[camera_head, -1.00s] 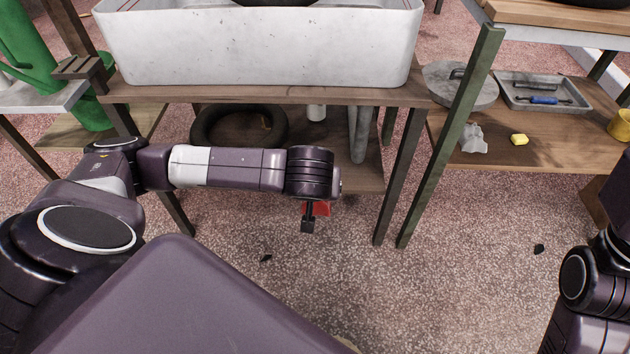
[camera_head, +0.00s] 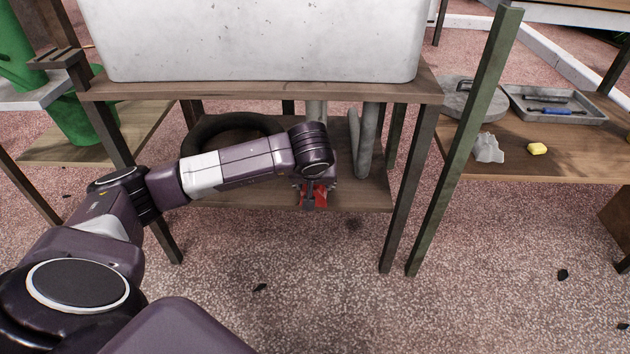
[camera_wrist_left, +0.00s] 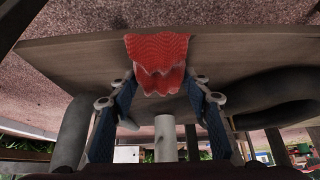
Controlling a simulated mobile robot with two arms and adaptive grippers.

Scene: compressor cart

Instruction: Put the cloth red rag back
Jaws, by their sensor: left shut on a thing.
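The red cloth rag (camera_head: 321,194) shows at my left gripper (camera_head: 312,198), near the front edge of the lower wooden shelf (camera_head: 362,194). In the left wrist view the rag (camera_wrist_left: 158,58) is folded and wavy, between the tips of my left gripper's blue-padded fingers (camera_wrist_left: 160,82). The gripper is shut on it. The rag overlaps the shelf board (camera_wrist_left: 80,55) in that view; I cannot tell whether it touches the board. My right gripper is not in view.
A black tire (camera_head: 200,135) lies on the lower shelf at left, and grey pipes (camera_head: 364,145) stand at its right. A large white tub (camera_head: 250,40) sits above.

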